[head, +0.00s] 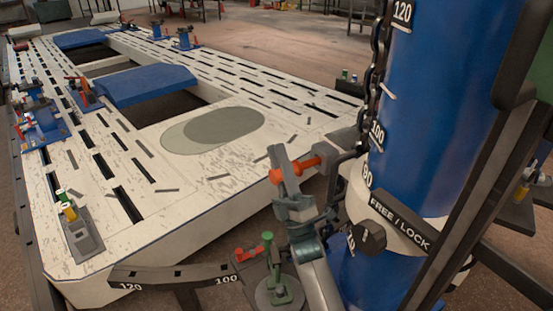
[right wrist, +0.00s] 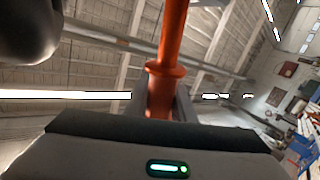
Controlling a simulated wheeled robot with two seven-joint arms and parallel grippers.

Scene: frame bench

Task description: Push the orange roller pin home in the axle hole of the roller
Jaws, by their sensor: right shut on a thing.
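The orange roller pin (head: 308,162) lies across the jaws of my right gripper (head: 284,168), which is shut on it. The pin's right end points at a dark bracket (head: 345,158) beside the blue column. In the right wrist view the pin (right wrist: 166,72), with its collar, runs up out of the jaws (right wrist: 165,105). A dark rounded part (right wrist: 28,30), perhaps the roller, shows at the upper left, apart from the pin in the picture. I cannot make out the axle hole or whether the pin's tip is in it. My left gripper is not in view.
The blue column (head: 425,110) with a numbered scale stands close on the right. A pale slotted frame bench (head: 230,180) with clamps fills the left. A green-handled clamp (head: 270,262) and a dark scale bar (head: 180,274) are low in front.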

